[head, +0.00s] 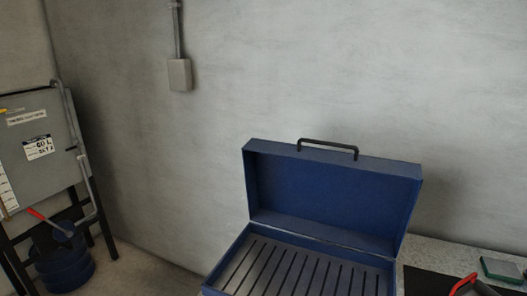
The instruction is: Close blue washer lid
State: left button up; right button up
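The blue washer is in the lower middle of the head view. Its blue lid (325,198) stands open, tilted up at the back near the wall, with its hollow inner side facing me. A dark bar handle (327,149) is on the lid's top edge. Below it the washer's tub (231,257) shows a slatted grey grate (290,272) inside; its front is cut off by the picture's bottom edge. Neither of my grippers is in the picture.
A grey counter (440,252) is right of the washer, with a dark mat, a red-handled item (466,284) and a green-topped box (502,269). A grey tank (40,150) on a dark stand and a blue bucket (66,267) are at the left. A concrete wall is behind.

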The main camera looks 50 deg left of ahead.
aim_at(365, 203)
jog(key=u, duration=1.2)
